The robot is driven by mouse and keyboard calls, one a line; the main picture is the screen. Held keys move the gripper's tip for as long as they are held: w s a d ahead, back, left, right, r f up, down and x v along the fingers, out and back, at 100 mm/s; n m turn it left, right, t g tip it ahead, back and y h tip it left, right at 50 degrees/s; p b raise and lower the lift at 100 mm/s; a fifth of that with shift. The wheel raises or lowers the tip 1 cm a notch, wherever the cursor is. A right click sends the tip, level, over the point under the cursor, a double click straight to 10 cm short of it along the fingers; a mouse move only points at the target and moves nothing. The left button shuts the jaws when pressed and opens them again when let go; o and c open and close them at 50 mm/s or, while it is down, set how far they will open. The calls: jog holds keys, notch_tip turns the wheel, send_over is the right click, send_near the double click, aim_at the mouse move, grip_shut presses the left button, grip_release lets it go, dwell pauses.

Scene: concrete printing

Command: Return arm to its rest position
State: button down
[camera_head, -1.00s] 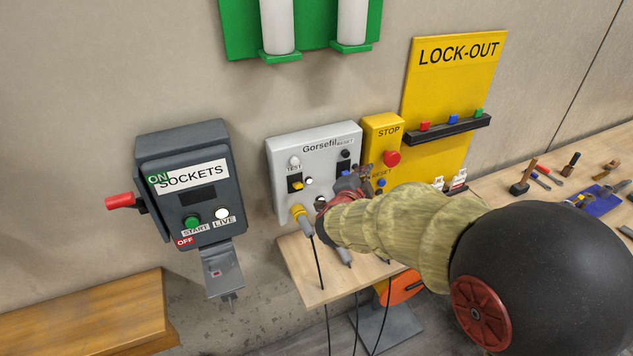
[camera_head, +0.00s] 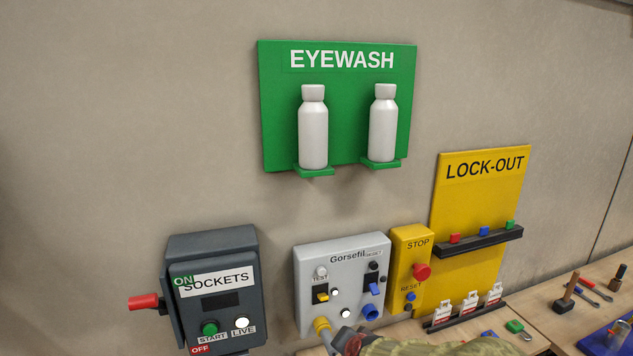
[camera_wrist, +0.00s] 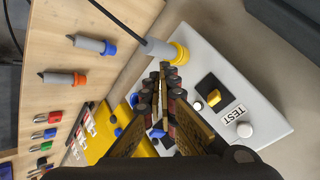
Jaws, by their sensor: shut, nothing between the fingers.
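My gripper (camera_wrist: 160,105) shows in the wrist view with its fingers close together and nothing held between them. It hangs in front of the grey Gorsefil box (camera_wrist: 250,105), apart from it as far as I can tell. In the head view only a small part of my gripper (camera_head: 348,341) and sleeved arm shows at the bottom edge, below the grey box (camera_head: 341,262). The rest of the arm is out of that view. A yellow plug (camera_head: 322,325) sits in the box's lower left socket.
The dark SOCKETS box (camera_head: 212,305) with its red lever (camera_head: 144,302) juts from the wall at left. The yellow STOP box (camera_head: 409,253) and LOCK-OUT board (camera_head: 480,200) stand at right. The green eyewash board (camera_head: 337,60) hangs above. Grey plugs (camera_wrist: 92,44) lie on the wooden bench (camera_wrist: 50,20).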

jog(key=s+d+n+g+b, duration=0.3)
jog(key=s+n+g, duration=0.3)
jog(key=s, duration=1.3)
jog(key=s+d+r+n+t+h+b, duration=0.1)
jog(key=s+d+r+b, duration=0.3)
jog(key=s+d, duration=0.5)
jog(key=shift+s+d+t+h, duration=0.3)
jog(key=shift+s+t, duration=0.4)
jog(key=shift+s, duration=0.25)
jog(key=shift+r, duration=0.1)
